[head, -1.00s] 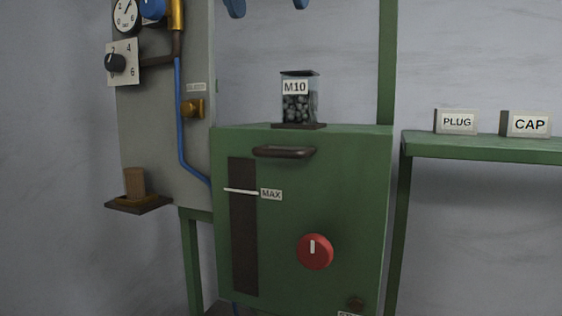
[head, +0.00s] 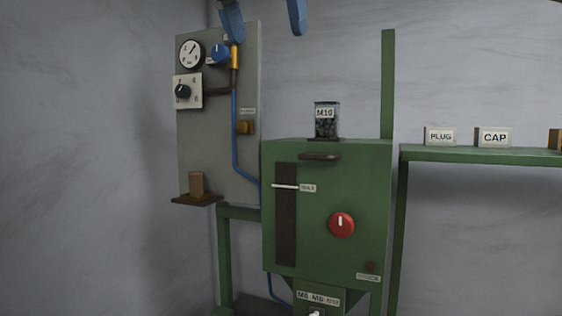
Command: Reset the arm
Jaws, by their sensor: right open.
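My right gripper (head: 265,32) hangs in from the top edge of the head view. Its two blue fingers are spread wide apart with nothing between them. In the picture they lie above the green cabinet (head: 325,235) and right of the blue knob on the grey panel, with no contact visible. The rest of the right arm is out of frame. My left gripper is not in view.
The grey panel (head: 220,135) carries a gauge (head: 190,53), a black dial (head: 183,91) and a blue knob (head: 220,53). An M10 jar (head: 326,122) stands on the cabinet, which has a red knob (head: 341,225). A green shelf (head: 480,155) holds PLUG and CAP blocks.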

